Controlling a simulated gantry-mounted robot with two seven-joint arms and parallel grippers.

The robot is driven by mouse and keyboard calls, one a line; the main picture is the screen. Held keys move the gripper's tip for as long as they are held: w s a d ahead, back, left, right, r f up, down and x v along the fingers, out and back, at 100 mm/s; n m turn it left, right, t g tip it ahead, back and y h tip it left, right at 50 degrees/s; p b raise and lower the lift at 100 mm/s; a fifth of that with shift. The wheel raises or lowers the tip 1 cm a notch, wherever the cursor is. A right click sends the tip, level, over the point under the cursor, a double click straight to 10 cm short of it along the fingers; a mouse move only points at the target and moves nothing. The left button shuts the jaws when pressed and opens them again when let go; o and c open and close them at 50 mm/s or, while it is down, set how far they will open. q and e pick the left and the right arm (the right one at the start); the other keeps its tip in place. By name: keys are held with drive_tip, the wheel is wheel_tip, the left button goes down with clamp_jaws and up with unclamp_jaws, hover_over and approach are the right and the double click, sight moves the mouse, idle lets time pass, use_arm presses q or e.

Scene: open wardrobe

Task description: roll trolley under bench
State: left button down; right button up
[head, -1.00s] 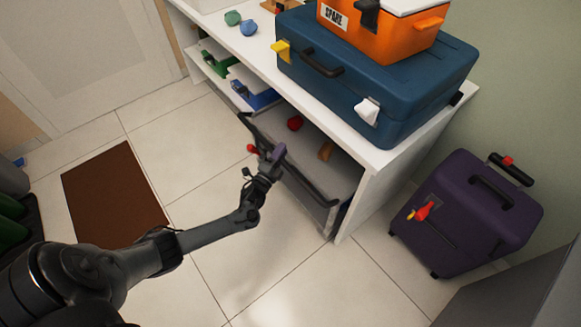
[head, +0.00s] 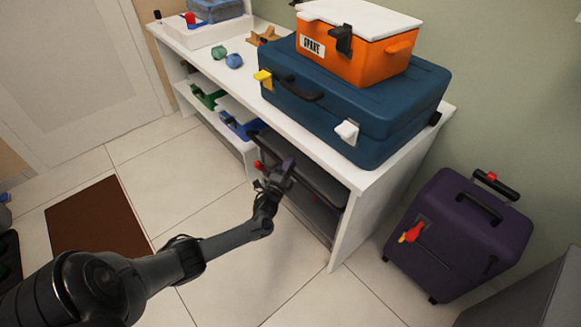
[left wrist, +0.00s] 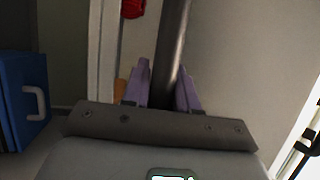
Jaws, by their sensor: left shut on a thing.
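The grey trolley (head: 312,207) is mostly under the white bench (head: 339,235), its dark handle bar along the bench's front edge. My left gripper (head: 279,177) is shut on the handle bar (left wrist: 172,50). In the left wrist view its purple fingers (left wrist: 163,88) are on either side of the bar. The trolley's top and load are largely hidden by the bench top and my arm. A red piece (left wrist: 133,8) shows beside the bar in the left wrist view. My right gripper is not in view.
A blue case (head: 370,105) and an orange "SPARE" box (head: 355,60) stand on the bench. Green and blue bins (head: 240,125) sit on the shelf to the left. A purple suitcase (head: 465,235) stands right of the bench. The tiled floor in front is clear beside a brown mat (head: 97,218).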

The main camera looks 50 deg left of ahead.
use_arm(q)
drive_tip(key=c, duration=1.3)
unclamp_jaws()
drive_tip(key=shift+f, duration=0.25)
drive_tip(key=shift+c, duration=0.2)
drive_tip(key=shift+o, duration=1.9)
drive_tip(key=shift+w+r, duration=0.2)
drive_tip(key=shift+w, duration=0.05)
drive_tip(key=shift+s+d+p, duration=0.2)
drive_tip(key=shift+s+p, duration=0.2)
drive_tip(key=shift+s, duration=0.15)
drive_tip(key=p+v, duration=0.4)
drive_tip(key=v, duration=0.5)
drive_tip(key=shift+s+d+f, duration=0.2)
drive_tip(key=shift+d, duration=0.05)
drive_tip(key=shift+s, duration=0.1)
